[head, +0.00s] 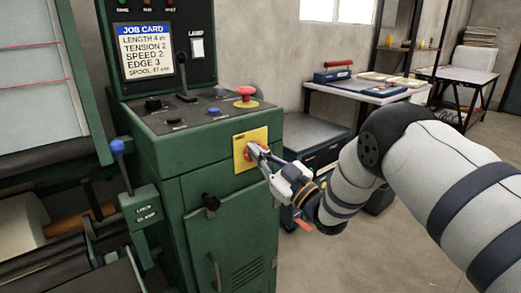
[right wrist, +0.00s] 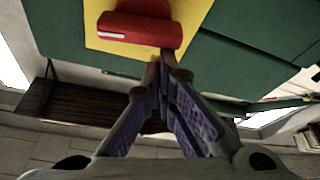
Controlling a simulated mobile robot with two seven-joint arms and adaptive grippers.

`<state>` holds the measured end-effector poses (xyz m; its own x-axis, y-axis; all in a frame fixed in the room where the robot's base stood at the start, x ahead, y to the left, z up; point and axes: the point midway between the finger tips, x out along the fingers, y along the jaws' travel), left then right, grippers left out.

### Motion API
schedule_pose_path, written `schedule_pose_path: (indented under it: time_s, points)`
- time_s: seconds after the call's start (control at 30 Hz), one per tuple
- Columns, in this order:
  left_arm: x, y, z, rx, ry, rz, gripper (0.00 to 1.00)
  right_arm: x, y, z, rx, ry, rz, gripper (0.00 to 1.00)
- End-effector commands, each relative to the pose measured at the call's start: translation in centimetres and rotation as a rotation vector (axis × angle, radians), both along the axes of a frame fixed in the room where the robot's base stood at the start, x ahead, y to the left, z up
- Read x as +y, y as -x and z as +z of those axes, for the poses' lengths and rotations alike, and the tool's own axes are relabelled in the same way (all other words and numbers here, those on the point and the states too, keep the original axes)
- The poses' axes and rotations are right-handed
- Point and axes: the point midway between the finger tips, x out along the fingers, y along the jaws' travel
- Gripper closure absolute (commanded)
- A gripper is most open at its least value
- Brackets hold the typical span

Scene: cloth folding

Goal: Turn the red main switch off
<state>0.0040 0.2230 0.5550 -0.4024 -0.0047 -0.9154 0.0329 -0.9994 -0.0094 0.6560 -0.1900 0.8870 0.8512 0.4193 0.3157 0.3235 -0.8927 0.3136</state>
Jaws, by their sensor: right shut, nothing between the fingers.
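The red main switch (right wrist: 140,28) sits on a yellow plate (head: 249,138) on the front of the green machine cabinet. In the right wrist view its red handle lies across the picture with a short white mark at its left end. My right gripper (head: 257,152) is shut and empty, with its fingertips at the switch. In the right wrist view the closed fingertips (right wrist: 160,65) are just below the handle; I cannot tell whether they touch it. In the head view the gripper partly hides the switch. My left gripper is not in view.
A red mushroom button (head: 246,93), a black lever (head: 185,80) and small knobs stand on the panel above. A blue-knobbed clamp lever (head: 118,150) is at the left. The floor at the right is partly clear.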

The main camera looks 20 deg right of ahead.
Motion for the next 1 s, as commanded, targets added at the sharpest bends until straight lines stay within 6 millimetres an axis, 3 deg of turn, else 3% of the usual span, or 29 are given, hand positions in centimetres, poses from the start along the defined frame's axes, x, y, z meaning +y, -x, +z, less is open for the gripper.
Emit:
schedule_pose_path:
  time_s: [1.0]
  points:
    - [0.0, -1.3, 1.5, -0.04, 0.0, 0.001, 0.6, 0.8, 0.3, -2.6, -0.309, 0.856, 0.0, 1.0]
